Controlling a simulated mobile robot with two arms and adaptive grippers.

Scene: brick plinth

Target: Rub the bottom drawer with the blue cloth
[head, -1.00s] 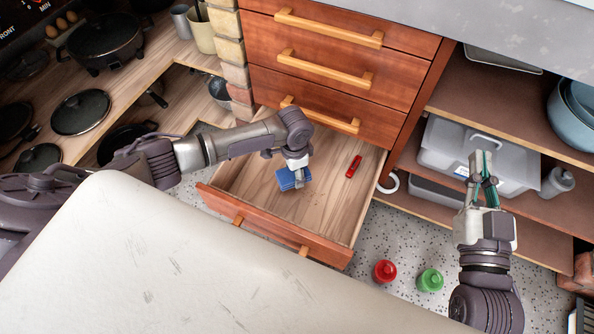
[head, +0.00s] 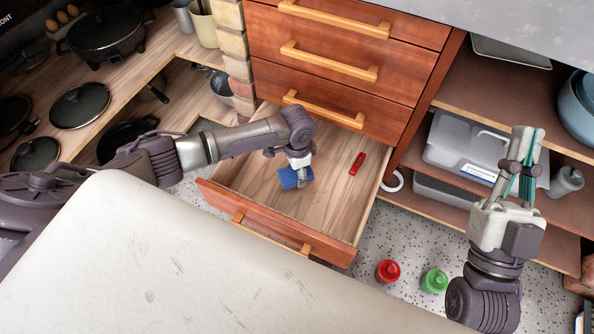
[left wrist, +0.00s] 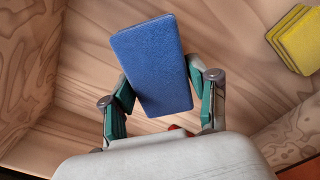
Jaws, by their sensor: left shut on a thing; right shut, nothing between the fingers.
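The bottom drawer (head: 228,184) is pulled open, with a pale wooden floor and a reddish front. My left gripper (head: 299,172) reaches down into it and is shut on the blue cloth (head: 287,179). The cloth looks like a flat, thick blue block in the left wrist view (left wrist: 152,60), between the two fingers. It is low over the drawer floor; I cannot tell whether it touches. Small dark specks lie on the drawer floor near the cloth. My right gripper (head: 524,143) is shut and empty, raised in front of the right-hand shelves.
A red object (head: 357,163) lies in the drawer right of the cloth. A yellow block (left wrist: 296,40) shows in the left wrist view. A red bottle (head: 387,271) and a green bottle (head: 433,280) stand on the floor. Closed drawers (head: 330,50) are above.

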